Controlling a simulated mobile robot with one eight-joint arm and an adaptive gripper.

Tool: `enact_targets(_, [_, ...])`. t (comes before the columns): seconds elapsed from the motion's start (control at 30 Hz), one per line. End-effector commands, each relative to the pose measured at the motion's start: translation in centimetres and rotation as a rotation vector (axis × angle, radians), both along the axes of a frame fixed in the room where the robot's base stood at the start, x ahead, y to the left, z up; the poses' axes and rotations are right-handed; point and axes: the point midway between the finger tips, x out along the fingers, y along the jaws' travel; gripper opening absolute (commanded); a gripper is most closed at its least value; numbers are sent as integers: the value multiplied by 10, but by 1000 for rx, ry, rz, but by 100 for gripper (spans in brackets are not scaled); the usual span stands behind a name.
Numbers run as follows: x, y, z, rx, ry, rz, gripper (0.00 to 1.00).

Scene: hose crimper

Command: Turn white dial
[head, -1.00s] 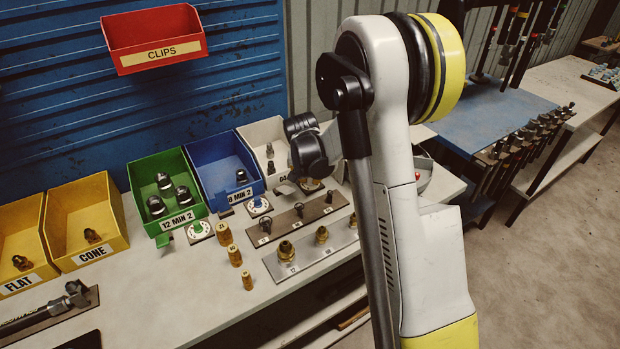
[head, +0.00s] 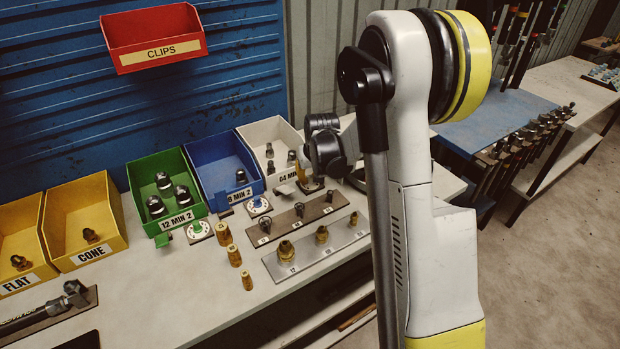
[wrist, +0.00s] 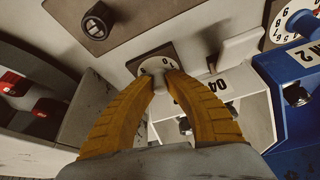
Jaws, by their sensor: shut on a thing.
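The white dial (wrist: 168,77) sits on a square number plate (wrist: 150,64) in front of the white bin in the wrist view. My gripper (wrist: 172,80) has its two orange fingers closed around the dial, which is mostly hidden between the fingertips. In the head view my gripper (head: 309,186) is down at the bench in front of the white bin (head: 268,135), and the dial there is largely covered by it.
A blue dial (head: 258,205) and a green dial (head: 199,230) stand left, before the blue bin (head: 222,165) and green bin (head: 165,190). A strip of fittings (head: 297,218) lies close in front. A dark ring-shaped part (wrist: 96,22) is nearby.

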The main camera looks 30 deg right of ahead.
Motion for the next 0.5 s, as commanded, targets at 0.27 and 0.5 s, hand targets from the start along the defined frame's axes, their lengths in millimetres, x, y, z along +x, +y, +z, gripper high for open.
enact_targets(0.27, [0, 0, 0, 0, 0, 5, 0])
enact_targets(0.5, [0, 0, 0, 0, 0, 4, 38])
